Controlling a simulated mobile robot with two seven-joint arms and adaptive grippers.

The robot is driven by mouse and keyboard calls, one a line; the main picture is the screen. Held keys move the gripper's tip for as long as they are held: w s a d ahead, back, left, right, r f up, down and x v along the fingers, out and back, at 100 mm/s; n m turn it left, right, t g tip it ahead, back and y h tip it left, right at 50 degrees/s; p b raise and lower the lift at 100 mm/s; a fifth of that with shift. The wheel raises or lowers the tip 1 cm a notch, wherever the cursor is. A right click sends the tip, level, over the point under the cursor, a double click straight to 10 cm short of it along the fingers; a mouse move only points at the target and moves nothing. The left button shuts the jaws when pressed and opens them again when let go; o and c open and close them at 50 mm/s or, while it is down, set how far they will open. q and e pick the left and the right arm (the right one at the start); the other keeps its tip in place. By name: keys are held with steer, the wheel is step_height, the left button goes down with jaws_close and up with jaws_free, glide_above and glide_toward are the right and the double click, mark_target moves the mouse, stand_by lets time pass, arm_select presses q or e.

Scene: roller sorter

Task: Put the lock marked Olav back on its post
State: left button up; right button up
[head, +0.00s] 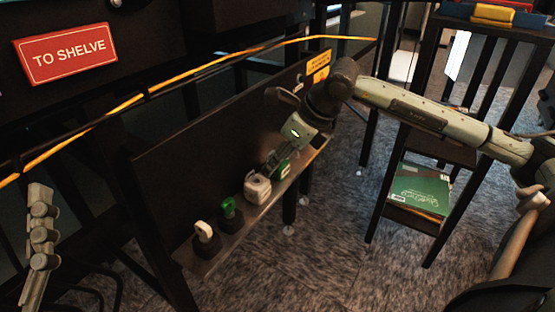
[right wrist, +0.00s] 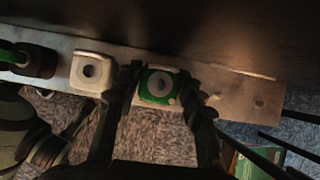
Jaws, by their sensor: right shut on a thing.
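My right gripper (head: 272,160) reaches down to the shelf ledge and is shut on a green and white lock (head: 284,168). In the right wrist view the gripper (right wrist: 160,95) has a finger on each side of this lock (right wrist: 158,87), which is at the ledge. I cannot read any name on it, nor tell whether it is around a post. A white lock (head: 257,188) stands just left of it, also in the right wrist view (right wrist: 91,73). Part of my left arm or gripper (head: 42,235) shows at the left edge, away from the locks.
A dark-bodied green lock (head: 230,208) and a dark-bodied lock with a white shackle (head: 203,232) stand farther left on the ledge (head: 215,257). A dark back panel (head: 200,160) rises behind. A rack with a green box (head: 420,188) stands at right.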

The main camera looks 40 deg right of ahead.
steer(key=shift+f+b, duration=0.25)
steer(key=shift+b, duration=0.15)
stand_by(0.4)
steer(key=o, duration=1.3)
steer(key=v, duration=1.2)
